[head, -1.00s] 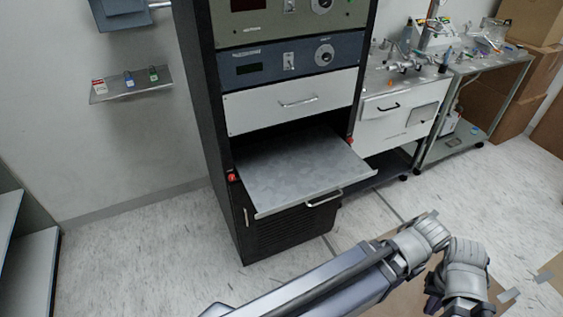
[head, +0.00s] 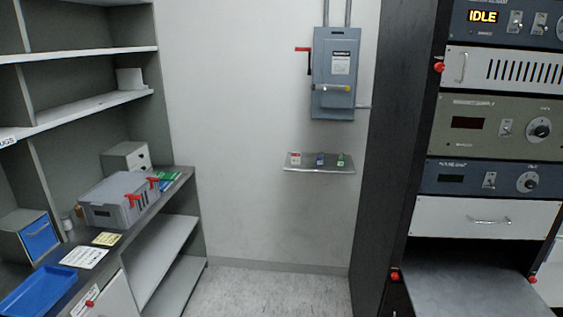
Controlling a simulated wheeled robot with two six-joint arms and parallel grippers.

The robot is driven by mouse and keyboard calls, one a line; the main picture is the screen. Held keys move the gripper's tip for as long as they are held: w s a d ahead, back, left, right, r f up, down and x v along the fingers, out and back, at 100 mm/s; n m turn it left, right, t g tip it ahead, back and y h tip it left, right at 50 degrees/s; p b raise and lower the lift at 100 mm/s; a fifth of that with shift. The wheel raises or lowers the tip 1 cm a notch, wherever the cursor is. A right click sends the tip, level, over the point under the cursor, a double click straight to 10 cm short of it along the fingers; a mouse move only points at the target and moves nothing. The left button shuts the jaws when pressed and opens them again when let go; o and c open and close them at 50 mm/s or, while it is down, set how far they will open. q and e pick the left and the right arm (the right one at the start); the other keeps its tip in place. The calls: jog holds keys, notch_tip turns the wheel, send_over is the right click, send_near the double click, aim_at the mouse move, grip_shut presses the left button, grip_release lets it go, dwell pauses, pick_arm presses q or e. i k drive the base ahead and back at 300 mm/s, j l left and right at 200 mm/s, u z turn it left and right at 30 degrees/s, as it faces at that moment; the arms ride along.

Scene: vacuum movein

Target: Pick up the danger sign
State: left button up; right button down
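A small red-and-white tag (head: 295,159), which looks like the danger sign, stands at the left end of a narrow metal wall shelf (head: 322,170). Its print is too small to read. A blue padlock (head: 320,160) and a green padlock (head: 341,160) stand to its right on the same shelf. Neither of my grippers shows in the head view now.
A grey switch box (head: 335,75) with a red lever hangs above the shelf. A tall black equipment rack (head: 390,150) with a pulled-out tray (head: 470,290) stands at right. Shelving (head: 165,250) with bins fills the left. Open floor (head: 275,290) lies between.

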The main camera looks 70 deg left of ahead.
aim_at(296, 156)
jog(key=k+u, duration=0.1)
jog(key=u, duration=2.45)
jog(key=i+l, duration=0.15)
jog(key=l, duration=0.2)
jog(key=i+l+u, duration=0.1)
jog(key=l, duration=0.25)
jog(key=i+l, duration=0.2)
jog(key=l, duration=0.15)
jog(key=i+l+u, duration=0.1)
jog(key=l, duration=0.2)
jog(key=i+j+z, duration=0.5)
jog(key=i+j, duration=0.25)
jog(key=i+j+z, duration=0.55)
jog(key=j, duration=0.5)
jog(key=i+l, duration=0.05)
jog(key=i, duration=0.05)
